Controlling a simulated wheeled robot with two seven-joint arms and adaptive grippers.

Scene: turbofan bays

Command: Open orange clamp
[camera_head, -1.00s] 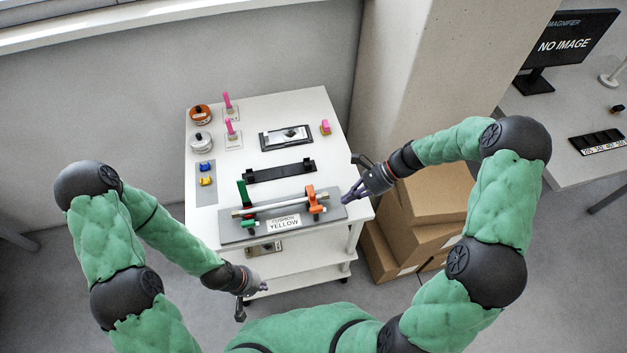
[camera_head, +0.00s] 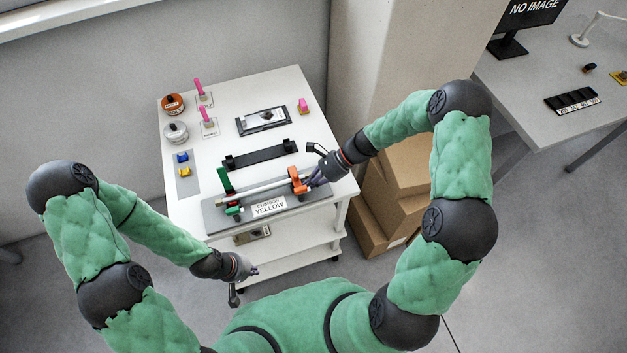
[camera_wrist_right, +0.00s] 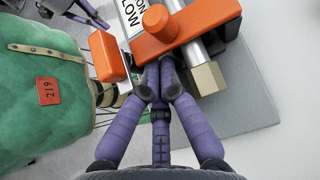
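The orange clamp (camera_head: 298,182) stands at the right end of a grey fixture plate (camera_head: 218,222), over a light rod (camera_head: 262,189). In the right wrist view the clamp's orange arm (camera_wrist_right: 205,22) crosses the rod, with a round knob on it and a separate orange block (camera_wrist_right: 107,56) to its left. My right gripper (camera_head: 315,182) is at the clamp's right side. Its purple fingers (camera_wrist_right: 160,75) converge right under the orange arm; whether anything is between the tips is hidden. My left gripper (camera_head: 256,271) hangs in front of the cart, away from the clamp; its finger opening is unclear.
The "CUSHION YELLOW" label (camera_head: 269,207) is on the plate's front. A black bracket (camera_head: 260,155) lies behind. Cardboard boxes (camera_head: 395,190) stand right of the white cart (camera_head: 245,85).

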